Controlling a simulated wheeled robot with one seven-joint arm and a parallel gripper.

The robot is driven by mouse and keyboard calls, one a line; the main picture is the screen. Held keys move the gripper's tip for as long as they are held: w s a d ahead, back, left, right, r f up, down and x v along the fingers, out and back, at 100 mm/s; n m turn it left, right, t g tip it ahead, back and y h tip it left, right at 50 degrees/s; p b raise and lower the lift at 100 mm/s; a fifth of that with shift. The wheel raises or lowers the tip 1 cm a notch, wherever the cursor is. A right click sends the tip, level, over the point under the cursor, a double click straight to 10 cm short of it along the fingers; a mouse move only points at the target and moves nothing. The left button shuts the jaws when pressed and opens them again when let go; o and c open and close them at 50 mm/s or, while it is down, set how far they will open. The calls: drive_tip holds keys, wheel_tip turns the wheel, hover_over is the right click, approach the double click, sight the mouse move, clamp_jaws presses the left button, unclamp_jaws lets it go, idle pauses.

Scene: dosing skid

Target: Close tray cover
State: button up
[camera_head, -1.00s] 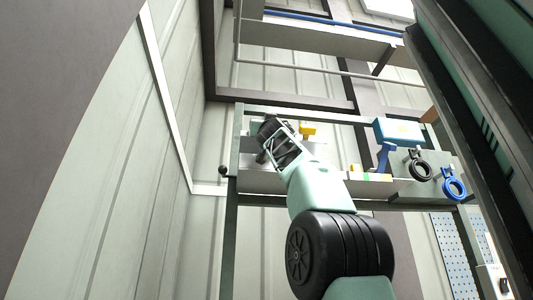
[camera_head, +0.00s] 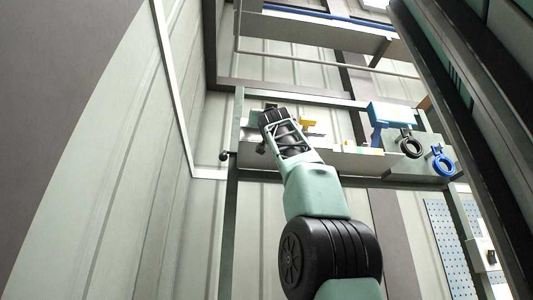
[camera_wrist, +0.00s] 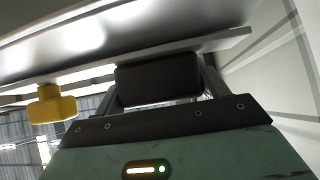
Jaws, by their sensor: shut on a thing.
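My gripper (camera_wrist: 158,82) is shut on a dark rounded block (camera_wrist: 160,76), which looks like a handle, in the wrist view. The block lies against the underside or near edge of a pale metal plate (camera_wrist: 150,40), probably the tray cover; its angle is hard to judge. In the head view my gripper (camera_head: 272,112) is at the left part of a metal skid shelf, where its own frame hides the held part and most of the cover.
A yellow fitting (camera_head: 309,122) stands just right of my gripper; a yellow knob (camera_wrist: 50,104) shows in the wrist view. Farther right are a blue device (camera_head: 392,113), a black ring handle (camera_head: 411,147) and a blue ring handle (camera_head: 444,165). A wall stands at left.

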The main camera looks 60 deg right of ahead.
drive_tip(key=shift+s+a+f+b, duration=0.15)
drive_tip(key=shift+f+b, duration=0.3)
drive_tip(key=shift+f, duration=0.1)
drive_tip(key=shift+s+a+f+b, duration=0.15)
drive_tip(key=shift+f+b, duration=0.25)
drive_tip(key=shift+f, duration=0.15)
drive_tip(key=shift+r, duration=0.1)
drive_tip(key=o, duration=1.4)
drive_tip(key=shift+s+a+r, duration=0.1)
drive_tip(key=shift+a, duration=0.05)
drive_tip(key=shift+f, duration=0.2)
drive_tip(key=shift+f+b, duration=0.3)
drive_tip(key=shift+b, duration=0.05)
drive_tip(key=b+v, duration=1.4)
drive_tip(key=v, duration=0.2)
drive_tip(key=shift+s+a+f, duration=0.15)
drive_tip(key=shift+a, duration=0.1)
